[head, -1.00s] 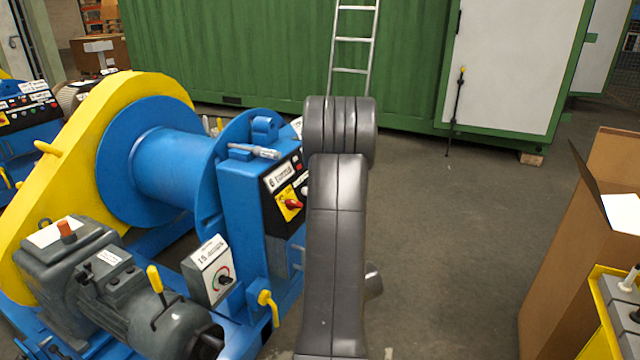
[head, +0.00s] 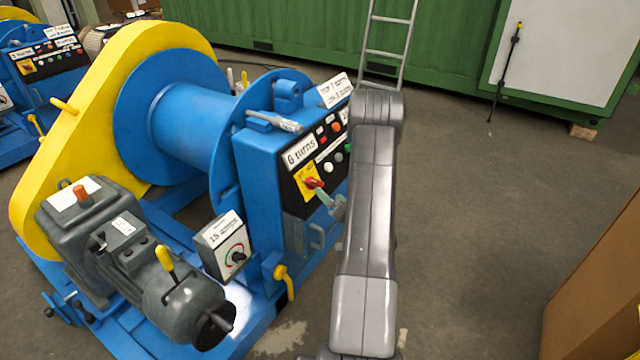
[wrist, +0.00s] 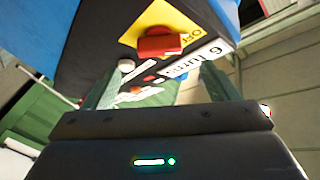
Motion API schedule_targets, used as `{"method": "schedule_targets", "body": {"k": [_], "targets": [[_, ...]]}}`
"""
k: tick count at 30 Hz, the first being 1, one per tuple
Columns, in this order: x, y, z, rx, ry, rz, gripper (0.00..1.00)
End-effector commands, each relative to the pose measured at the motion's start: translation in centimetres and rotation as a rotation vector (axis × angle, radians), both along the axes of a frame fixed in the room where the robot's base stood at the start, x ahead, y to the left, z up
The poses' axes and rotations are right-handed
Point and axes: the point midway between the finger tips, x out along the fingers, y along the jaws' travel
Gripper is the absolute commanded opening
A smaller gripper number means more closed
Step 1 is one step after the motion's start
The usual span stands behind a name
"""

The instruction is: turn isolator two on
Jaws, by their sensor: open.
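A red rotary isolator handle (head: 314,183) on a yellow plate (head: 306,178) is set in the black panel of the blue winch's control box (head: 255,165). In the wrist view the red handle (wrist: 160,46) shows upside down, with part of an "OFF" mark on the yellow plate beside it. My gripper (head: 327,197) is open just in front of the handle. In the wrist view its two fingers (wrist: 157,80) stand apart, with the handle beyond and between them; I see no contact. No isolator number is readable; the nearby label says "6 turns".
Several buttons sit beside the handle on the panel (head: 335,150). A small amps dial box (head: 225,248), a yellow lever (head: 282,278) and a grey motor (head: 165,285) are lower left. Another winch with a similar panel (head: 45,58) stands far left. Floor right of my arm is clear until a cardboard box (head: 595,290).

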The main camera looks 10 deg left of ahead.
Motion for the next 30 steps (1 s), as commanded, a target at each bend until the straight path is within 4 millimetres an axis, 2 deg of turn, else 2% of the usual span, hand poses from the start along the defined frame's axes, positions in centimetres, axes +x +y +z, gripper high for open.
{"method": "schedule_targets", "body": {"k": [3,9,15,23,24,30], "targets": [[1.8,2.0,0.1,0.001,-0.002,0.002,0.81],[4.0,4.2,0.0,-0.001,-0.001,0.000,0.81],[5.1,5.2,0.0,0.000,0.000,-0.001,0.81],[5.2,5.3,0.0,0.000,0.002,-0.003,0.81],[5.2,5.3,0.0,0.000,0.002,-0.003,0.79],[5.2,5.3,0.0,-0.001,0.002,-0.002,0.40]]}}
